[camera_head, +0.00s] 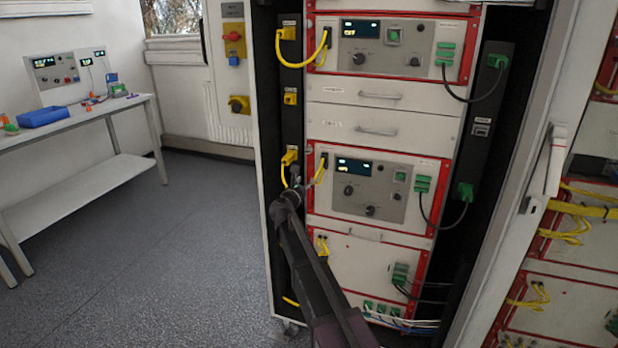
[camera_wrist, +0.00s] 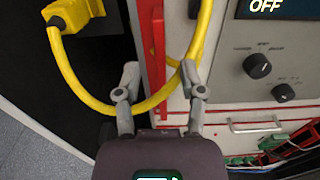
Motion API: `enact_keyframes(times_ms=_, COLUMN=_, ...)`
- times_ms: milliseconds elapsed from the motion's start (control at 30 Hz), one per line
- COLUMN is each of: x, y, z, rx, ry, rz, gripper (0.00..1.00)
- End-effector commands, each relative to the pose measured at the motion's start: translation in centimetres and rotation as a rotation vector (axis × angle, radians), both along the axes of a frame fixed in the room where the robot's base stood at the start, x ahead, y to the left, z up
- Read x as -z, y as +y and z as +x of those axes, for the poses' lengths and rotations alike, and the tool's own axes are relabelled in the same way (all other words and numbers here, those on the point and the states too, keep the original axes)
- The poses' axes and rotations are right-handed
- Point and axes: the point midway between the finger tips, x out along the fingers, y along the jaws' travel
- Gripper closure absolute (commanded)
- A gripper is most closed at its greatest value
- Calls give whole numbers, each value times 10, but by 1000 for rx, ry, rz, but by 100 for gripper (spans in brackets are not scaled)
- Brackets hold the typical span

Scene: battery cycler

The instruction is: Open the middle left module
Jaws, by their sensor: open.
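The rack's middle module (camera_head: 385,205) has a red frame, a grey control panel with a lit display, and green connectors on its right. In the wrist view its grey panel (camera_wrist: 270,45) shows "OFF" on the display. A yellow cable (camera_head: 286,170) runs to its left side from a yellow plug on the rack's left post. My gripper (camera_head: 308,184) is at the module's left edge. In the wrist view my gripper (camera_wrist: 160,80) is open, with the yellow cable (camera_wrist: 150,102) and red frame edge between and beyond its fingers. Contact with the cable cannot be told.
Two drawers with handles (camera_head: 378,131) sit above the module, and another red-framed module (camera_head: 395,45) above them. A lower module (camera_head: 350,262) is below. The open cabinet door (camera_head: 545,170) stands at right. A bench (camera_head: 80,117) is far left, with clear floor between.

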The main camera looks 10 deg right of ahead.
Motion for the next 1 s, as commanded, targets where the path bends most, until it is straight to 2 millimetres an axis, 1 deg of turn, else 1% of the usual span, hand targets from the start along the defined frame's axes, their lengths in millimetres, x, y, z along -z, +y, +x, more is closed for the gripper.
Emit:
enact_keyframes(times_ms=33, x=0, y=-4, z=10, rx=1, ry=0, rz=0, gripper=49)
enact_keyframes(times_ms=100, x=0, y=-8, z=18, rx=0, ry=0, rz=0, gripper=49)
enact_keyframes(times_ms=300, x=0, y=-19, z=34, rx=0, ry=0, rz=0, gripper=49)
enact_keyframes(times_ms=500, x=0, y=-22, z=40, rx=0, ry=0, rz=0, gripper=49)
enact_keyframes(times_ms=767, x=0, y=-23, z=40, rx=-1, ry=0, rz=0, gripper=49)
enact_keyframes(times_ms=800, x=0, y=-23, z=40, rx=-1, ry=0, rz=0, gripper=52)
enact_keyframes(times_ms=867, x=0, y=-23, z=40, rx=-1, ry=0, rz=0, gripper=69)
enact_keyframes(times_ms=900, x=0, y=-23, z=40, rx=-1, ry=0, rz=0, gripper=81)
enact_keyframes(times_ms=967, x=0, y=-23, z=40, rx=-1, ry=0, rz=0, gripper=99)
enact_keyframes(times_ms=1000, x=0, y=-23, z=40, rx=-1, ry=0, rz=0, gripper=100)
